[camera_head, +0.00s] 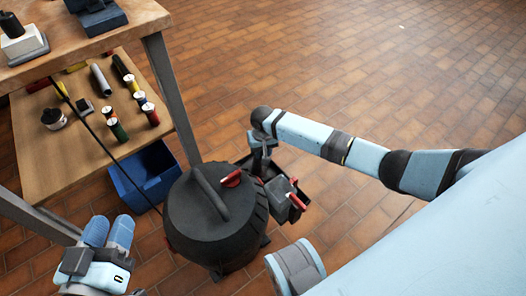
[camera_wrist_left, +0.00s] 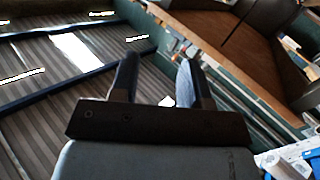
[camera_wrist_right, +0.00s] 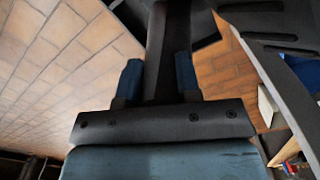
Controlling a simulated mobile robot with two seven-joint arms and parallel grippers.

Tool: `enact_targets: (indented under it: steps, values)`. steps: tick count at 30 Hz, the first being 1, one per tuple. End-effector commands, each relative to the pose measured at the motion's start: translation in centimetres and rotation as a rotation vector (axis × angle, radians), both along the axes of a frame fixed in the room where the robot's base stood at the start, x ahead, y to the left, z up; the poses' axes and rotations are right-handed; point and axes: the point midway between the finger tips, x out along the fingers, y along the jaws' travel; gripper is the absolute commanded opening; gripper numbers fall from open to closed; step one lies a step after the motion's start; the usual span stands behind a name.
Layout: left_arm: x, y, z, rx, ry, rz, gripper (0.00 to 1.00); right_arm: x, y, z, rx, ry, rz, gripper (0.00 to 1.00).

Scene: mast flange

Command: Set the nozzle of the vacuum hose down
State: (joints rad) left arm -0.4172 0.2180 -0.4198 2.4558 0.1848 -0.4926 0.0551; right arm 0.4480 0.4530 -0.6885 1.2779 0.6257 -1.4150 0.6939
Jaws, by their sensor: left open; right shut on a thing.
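The vacuum (camera_head: 190,222) is a dark round drum with a bar handle and red latches, standing on the tiled floor. My right gripper (camera_head: 262,150) is at its far right side, pointing down. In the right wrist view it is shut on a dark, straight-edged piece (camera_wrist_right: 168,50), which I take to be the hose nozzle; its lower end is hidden. A dark box-like part with a red clip (camera_head: 284,203) sits beside the drum, under my right gripper. My left gripper (camera_head: 109,228) is open and empty at the lower left, left of the drum, apart from it.
A wooden bench (camera_head: 95,42) with a lower shelf (camera_head: 80,165) stands at the left, with coloured cans and tubes on the shelf. A blue bin (camera_head: 146,178) stands by the drum. A thin dark line (camera_head: 100,142) crosses the shelf. The floor at upper right is clear.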

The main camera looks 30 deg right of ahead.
Motion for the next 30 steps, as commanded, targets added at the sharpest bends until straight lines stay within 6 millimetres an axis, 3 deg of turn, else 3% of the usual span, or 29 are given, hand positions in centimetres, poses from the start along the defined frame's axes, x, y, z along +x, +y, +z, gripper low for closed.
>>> enact_targets:
  steps: [5,6,9,19,30]
  values:
    - [0.0,0.0,0.2,-0.003,-0.004,0.001,0.43,0.0,0.0,-0.3,0.0,0.0,-0.001,0.04]
    - [0.0,0.0,0.2,-0.003,-0.005,0.001,0.43,0.0,0.0,-0.3,0.0,0.0,0.0,0.38]
    - [0.0,0.0,0.1,-0.003,-0.004,0.001,0.43,0.0,0.0,-0.3,0.0,0.0,0.0,0.57]
    - [0.0,0.0,-0.1,-0.002,-0.001,0.0,0.43,0.0,0.0,0.1,0.0,-0.001,0.0,0.57]
    - [0.0,0.4,5.3,-0.073,-0.13,0.048,0.43,0.0,0.0,7.6,0.0,-0.002,0.001,0.57]
